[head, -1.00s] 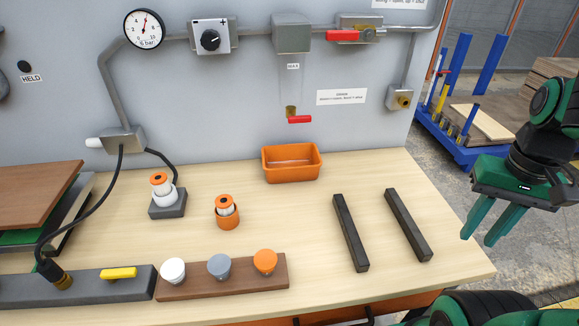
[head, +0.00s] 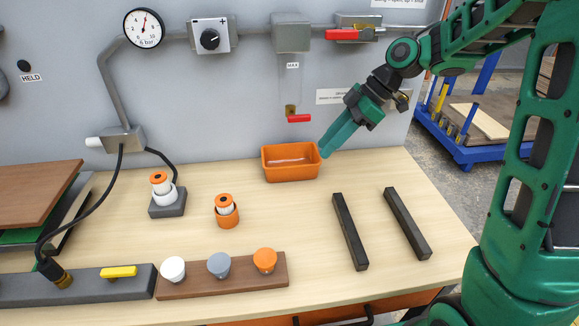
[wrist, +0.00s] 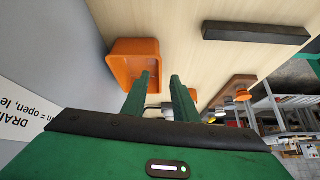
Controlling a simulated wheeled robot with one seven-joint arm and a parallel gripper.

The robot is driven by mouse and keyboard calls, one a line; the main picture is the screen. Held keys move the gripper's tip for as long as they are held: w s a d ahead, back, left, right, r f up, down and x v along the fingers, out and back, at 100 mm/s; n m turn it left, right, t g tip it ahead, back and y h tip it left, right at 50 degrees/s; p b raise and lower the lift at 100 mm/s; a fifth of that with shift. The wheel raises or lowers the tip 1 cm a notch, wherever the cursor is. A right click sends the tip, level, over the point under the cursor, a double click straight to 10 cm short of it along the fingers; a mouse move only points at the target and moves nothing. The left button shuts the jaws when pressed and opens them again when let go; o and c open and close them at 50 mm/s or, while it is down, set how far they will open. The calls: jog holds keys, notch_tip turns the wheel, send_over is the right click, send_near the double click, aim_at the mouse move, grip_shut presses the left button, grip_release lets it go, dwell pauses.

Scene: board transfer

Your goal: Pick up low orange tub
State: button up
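The low orange tub (head: 291,172) is a rectangular open box standing at the back of the wooden table, close to the grey panel. It looks empty. My gripper (head: 325,151) is just at the tub's right end, angled down and to the left, with its fingertips near rim height. In the wrist view the two green fingers (wrist: 160,76) are apart with nothing held between them. The tub (wrist: 124,67) lies left of them there, and the left finger overlaps its edge. I cannot tell whether that finger touches the rim.
Two dark bars (head: 350,232) lie front right of the tub. A small orange cup (head: 228,219) and a grey block with a white-orange piece (head: 167,204) stand left. A brown strip with several knobs (head: 221,281) lies in front. A red-handled valve (head: 299,118) hangs above the tub.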

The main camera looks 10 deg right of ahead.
aim_at(294, 168)
jog(key=shift+n+y, duration=0.3)
jog(key=shift+n, duration=0.5)
jog(key=x, duration=0.4)
jog(key=a+x, duration=0.1)
jog(key=x, duration=0.3)
jog(key=r+x, duration=0.1)
jog(key=x, duration=0.3)
jog(key=shift+w+a, duration=0.1)
jog(key=shift+a, duration=0.15)
jog(key=shift+c, duration=0.2)
grip_shut()
